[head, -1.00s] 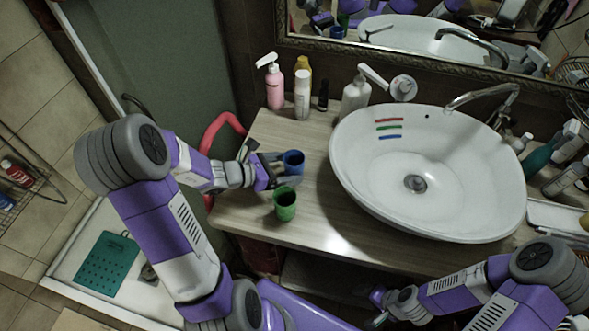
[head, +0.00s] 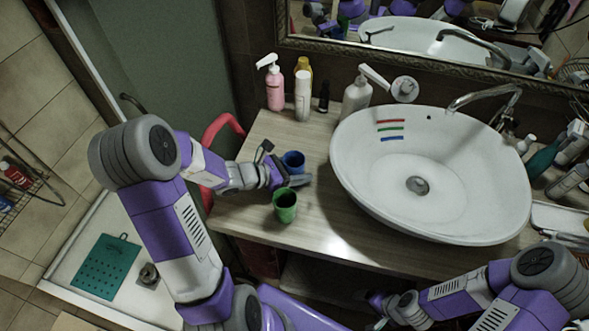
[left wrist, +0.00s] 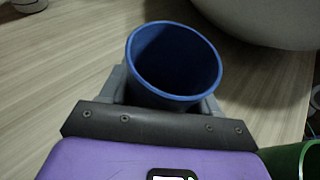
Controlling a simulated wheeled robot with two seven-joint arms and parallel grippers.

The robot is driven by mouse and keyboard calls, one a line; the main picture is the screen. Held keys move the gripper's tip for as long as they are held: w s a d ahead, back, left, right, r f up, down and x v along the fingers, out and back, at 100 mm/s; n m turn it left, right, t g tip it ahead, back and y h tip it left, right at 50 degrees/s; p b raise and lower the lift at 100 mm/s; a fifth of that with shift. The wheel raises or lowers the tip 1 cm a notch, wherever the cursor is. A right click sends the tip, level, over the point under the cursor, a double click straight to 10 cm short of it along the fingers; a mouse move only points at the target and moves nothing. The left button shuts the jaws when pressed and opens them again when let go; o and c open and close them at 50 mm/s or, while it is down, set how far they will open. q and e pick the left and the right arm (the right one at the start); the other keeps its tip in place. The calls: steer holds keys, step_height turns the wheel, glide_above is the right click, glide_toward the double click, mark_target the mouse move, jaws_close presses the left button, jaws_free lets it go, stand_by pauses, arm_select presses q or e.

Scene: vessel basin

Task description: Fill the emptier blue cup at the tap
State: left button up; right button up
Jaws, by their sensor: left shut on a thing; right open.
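A blue cup (head: 293,162) stands upright at the left of the counter, just behind a green cup (head: 285,205). My left gripper (head: 290,178) is shut on the blue cup, with one finger on each side in the left wrist view (left wrist: 170,90). The blue cup's inside (left wrist: 175,60) is dark, and I cannot tell its water level. The green cup's rim shows at the lower right of that view (left wrist: 290,160). The tap (head: 485,98) arches over the basin's back right. My right gripper (head: 378,312) is open and empty below the counter's front edge. I see only one blue cup.
The white basin (head: 460,215) has red, green and blue stripes inside and a drain (head: 418,185). A pink pump bottle (head: 274,85), a white bottle (head: 302,95) and a white dispenser (head: 356,98) stand behind. Toiletries crowd the right. Bare counter (head: 335,215) lies between cups and basin.

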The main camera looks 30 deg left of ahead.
arm_select(q)
step_height(320, 180, up, 10)
steer(key=p, duration=0.4)
stand_by(0.3)
